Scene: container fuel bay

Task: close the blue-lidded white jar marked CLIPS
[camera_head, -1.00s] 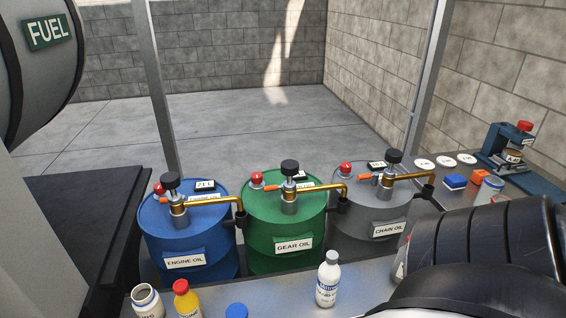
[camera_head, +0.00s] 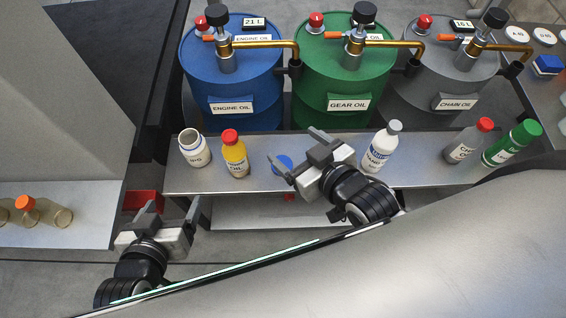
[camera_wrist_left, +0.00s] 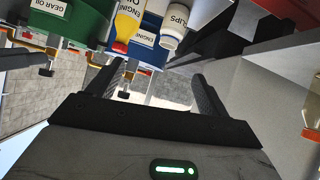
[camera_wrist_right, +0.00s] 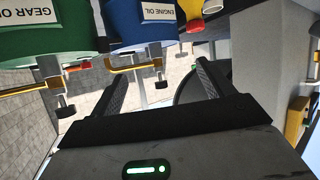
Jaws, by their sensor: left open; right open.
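The white jar (camera_head: 195,150) stands upright and open-mouthed at the left end of the metal shelf, its lettering partly readable. A blue lid (camera_head: 284,161) lies on the shelf, right of the yellow bottle, partly hidden by my right gripper. My left gripper (camera_head: 171,208) is open and empty, below and left of the jar in the head view. My right gripper (camera_head: 292,146) is open and empty; its fingers overlap the lid's area in the head view, and I cannot tell its height above it.
A yellow bottle with red cap (camera_head: 235,155) stands between jar and lid. A white bottle (camera_head: 381,148), a grey red-capped bottle (camera_head: 466,142) and a green bottle (camera_head: 510,145) are further right. Blue (camera_head: 230,85), green (camera_head: 345,85) and grey drums stand behind the shelf. A red bin (camera_head: 143,200) is near my left gripper.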

